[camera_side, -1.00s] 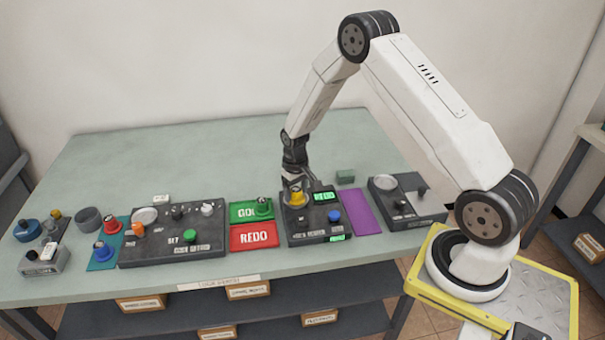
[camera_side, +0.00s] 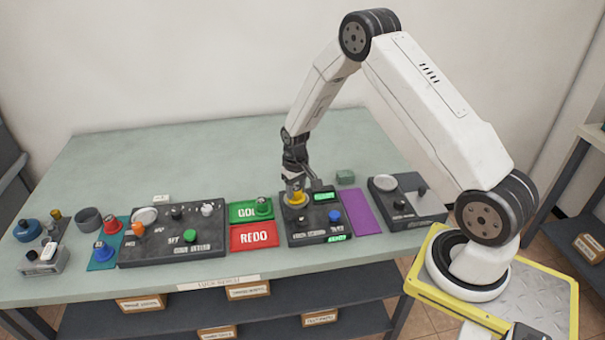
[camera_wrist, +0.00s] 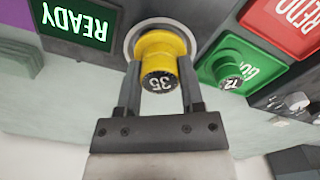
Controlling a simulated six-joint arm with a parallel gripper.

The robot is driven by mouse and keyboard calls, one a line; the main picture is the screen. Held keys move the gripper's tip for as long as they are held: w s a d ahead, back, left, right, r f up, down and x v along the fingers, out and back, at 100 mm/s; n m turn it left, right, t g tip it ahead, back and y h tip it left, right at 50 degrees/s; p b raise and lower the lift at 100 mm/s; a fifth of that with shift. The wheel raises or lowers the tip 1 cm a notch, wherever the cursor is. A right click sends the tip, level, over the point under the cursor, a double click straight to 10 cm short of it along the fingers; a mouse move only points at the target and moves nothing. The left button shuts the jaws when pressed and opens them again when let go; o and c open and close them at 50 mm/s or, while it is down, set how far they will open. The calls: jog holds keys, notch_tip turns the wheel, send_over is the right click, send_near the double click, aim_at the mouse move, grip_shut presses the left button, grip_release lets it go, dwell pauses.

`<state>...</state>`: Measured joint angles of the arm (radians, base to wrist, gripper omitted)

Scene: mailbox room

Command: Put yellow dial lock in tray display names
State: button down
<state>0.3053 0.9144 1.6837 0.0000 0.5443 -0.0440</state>
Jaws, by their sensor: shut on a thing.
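The yellow dial lock (camera_wrist: 160,58), with 35 on its black end face, is between the two fingers of my gripper (camera_wrist: 157,88) in the wrist view. My gripper is shut on it. The dial lock is at a round silver seat (camera_wrist: 131,38) on a dark station (camera_side: 312,227); I cannot tell if it is fully seated. In the side view my gripper (camera_side: 295,186) comes down from above, and the yellow dial lock (camera_side: 295,199) shows below it. A green display reading READY (camera_wrist: 78,22) is beside the seat. I cannot tell which tray the task line names.
A purple mat (camera_side: 361,212) and another dark unit (camera_side: 407,200) stand right. The table's back is clear.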

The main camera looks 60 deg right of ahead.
jog(key=shift+r, duration=2)
jog(key=shift+w+a, duration=0.2)
jog(key=shift+a, duration=0.25)
jog(key=w+a+n, duration=0.4)
jog(key=a+n, duration=0.2)
jog(key=a, duration=1.1)
jog(key=shift+w+f, duration=0.2)
jog(key=shift+f, duration=0.2)
jog(key=shift+f, duration=0.15)
jog(key=shift+f, duration=1.9)
